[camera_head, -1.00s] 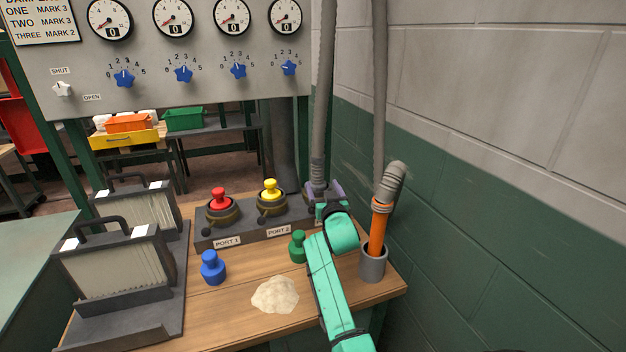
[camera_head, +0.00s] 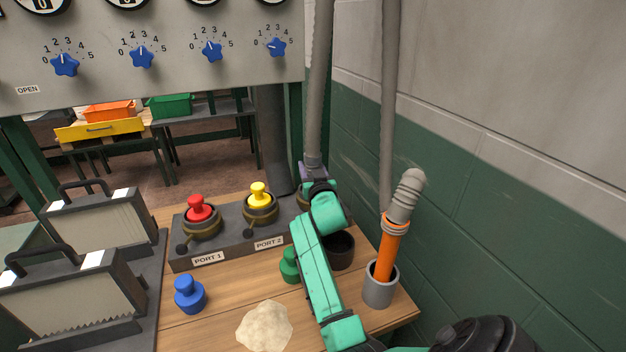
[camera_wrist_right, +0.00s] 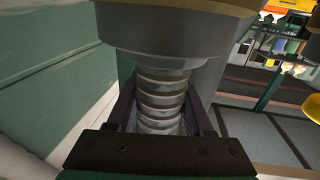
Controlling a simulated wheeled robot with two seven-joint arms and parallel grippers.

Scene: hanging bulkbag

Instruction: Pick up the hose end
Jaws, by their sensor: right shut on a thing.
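A wider grey collar (camera_wrist_right: 175,35) shows beyond the ribs. In the head view my arm hides the bottom of the hose end. My left gripper is out of view.
A port block (camera_head: 215,262) with red (camera_head: 199,208) and yellow (camera_head: 258,195) plugs is left of my gripper. Blue (camera_head: 190,295) and green (camera_head: 289,266) plugs, a pale powder pile (camera_head: 264,327), a dark cup (camera_head: 342,251) and an orange wand (camera_head: 387,252) in a grey cup (camera_head: 380,290) stand around. A wall is right.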

